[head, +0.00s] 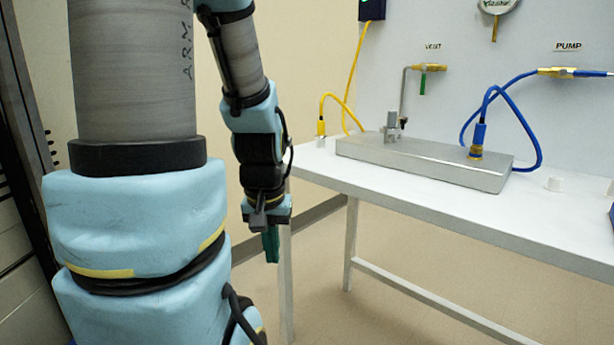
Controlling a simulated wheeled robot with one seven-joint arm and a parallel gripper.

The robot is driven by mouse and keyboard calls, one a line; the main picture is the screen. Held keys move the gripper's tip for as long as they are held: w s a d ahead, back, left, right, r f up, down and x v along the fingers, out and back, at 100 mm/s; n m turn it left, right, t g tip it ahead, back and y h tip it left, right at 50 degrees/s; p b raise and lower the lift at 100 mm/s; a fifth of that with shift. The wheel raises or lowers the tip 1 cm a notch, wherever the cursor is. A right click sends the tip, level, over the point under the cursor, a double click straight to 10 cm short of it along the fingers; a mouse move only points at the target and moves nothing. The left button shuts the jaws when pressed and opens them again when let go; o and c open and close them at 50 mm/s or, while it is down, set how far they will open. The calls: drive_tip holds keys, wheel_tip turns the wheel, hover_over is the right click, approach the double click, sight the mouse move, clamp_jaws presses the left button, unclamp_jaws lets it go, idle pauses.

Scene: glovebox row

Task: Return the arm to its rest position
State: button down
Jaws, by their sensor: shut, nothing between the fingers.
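My arm shows in the head view, with light blue padded joints and grey sleeves. Its upper part fills the left side, and its forearm hangs down left of the table. My gripper (270,246) is at the lower end of that forearm, pointing down, with dark green fingers. The fingers are shut with nothing between them. The gripper hangs beside the table's left end and appears apart from it. Part of the arm's course is cut off by the top edge of the picture.
A white table (420,195) stands on the right, bearing a flat metal box (420,163). A green-handled valve (423,80) is on the wall. A dark frame (28,150) stands at far left.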

wheel_tip(320, 180, down, 5)
drive_tip(key=b, duration=0.4)
wheel_tip(320, 180, up, 21)
drive_tip(key=p, duration=2.1)
drive_tip(key=shift+s, duration=0.2)
